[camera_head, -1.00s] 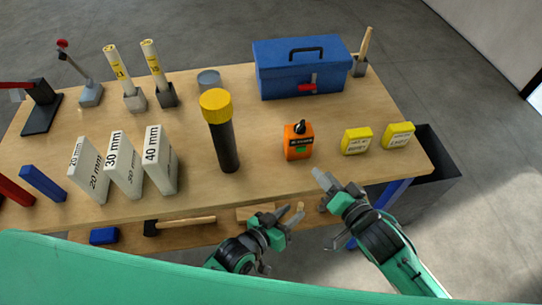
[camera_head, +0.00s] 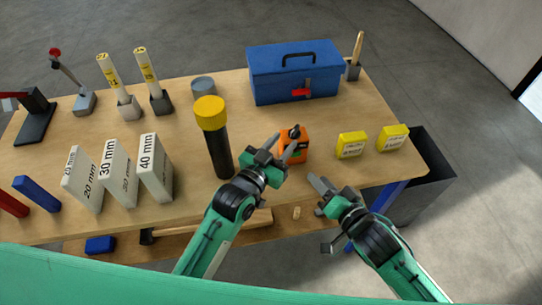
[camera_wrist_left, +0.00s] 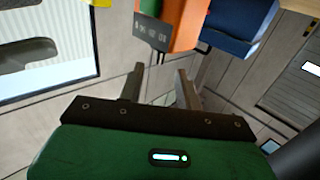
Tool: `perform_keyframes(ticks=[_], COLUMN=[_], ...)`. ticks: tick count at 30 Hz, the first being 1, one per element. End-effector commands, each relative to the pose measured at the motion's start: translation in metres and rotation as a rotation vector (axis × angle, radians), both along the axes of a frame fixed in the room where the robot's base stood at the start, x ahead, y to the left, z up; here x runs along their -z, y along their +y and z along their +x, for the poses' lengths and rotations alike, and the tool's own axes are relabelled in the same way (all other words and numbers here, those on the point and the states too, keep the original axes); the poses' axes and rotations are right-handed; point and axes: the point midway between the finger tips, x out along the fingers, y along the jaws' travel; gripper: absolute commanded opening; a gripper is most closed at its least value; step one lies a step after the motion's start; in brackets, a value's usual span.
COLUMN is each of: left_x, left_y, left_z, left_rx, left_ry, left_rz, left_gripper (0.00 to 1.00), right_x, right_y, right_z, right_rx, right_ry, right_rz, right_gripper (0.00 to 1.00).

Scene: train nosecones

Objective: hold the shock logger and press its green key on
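The shock logger is an orange box with a dark knob on top, standing on the bench in the head view (camera_head: 299,143). In the left wrist view its orange body (camera_wrist_left: 186,22) and dark label show at the top, beyond the fingertips. Its green key is mostly hidden behind my left gripper. My left gripper (camera_head: 280,148) is open, right at the logger's near left side; in the wrist view the gap between its fingers (camera_wrist_left: 161,80) is empty. My right gripper (camera_head: 319,190) looks open and empty, off the bench's front edge, right of and nearer than the logger.
Two yellow boxes (camera_head: 351,145) (camera_head: 392,138) stand right of the logger. A black cylinder with a yellow cap (camera_head: 221,150) stands close left of my left gripper. A blue toolbox (camera_head: 296,80) is behind. White gauge blocks (camera_head: 156,170) stand further left.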

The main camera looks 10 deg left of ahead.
Motion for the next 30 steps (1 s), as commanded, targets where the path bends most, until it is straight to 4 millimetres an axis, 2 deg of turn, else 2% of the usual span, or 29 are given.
perform_keyframes(ticks=[3,10,15,24,25,30], left_x=[-0.001,0.0,0.0,0.0,0.0,0.0], left_y=[-0.011,-0.027,-0.032,-0.033,-0.033,-0.033], left_z=[0.022,0.052,0.062,0.064,0.064,0.064], left_rx=[0.0,0.0,0.0,0.0,0.0,0.0], left_ry=[0.0,0.0,0.0,0.0,0.0,0.0], left_rz=[-0.001,-0.001,-0.001,-0.001,-0.001,-0.001], left_gripper=[0.35,0.35,0.35,0.35,0.33,0.0], right_x=[0.0,0.0,0.0,0.0,0.0,0.0], right_y=[0.0,0.0,0.0,0.0,0.0,0.0], right_z=[0.0,0.0,0.0,0.0,0.0,0.0], right_rx=[0.0,0.0,0.0,0.0,0.0,0.0], right_ry=[0.0,0.0,0.0,0.0,0.0,0.0], right_rz=[0.0,0.0,0.0,0.0,0.0,0.0], right_gripper=[0.36,0.36,0.36,0.36,0.36,0.36])
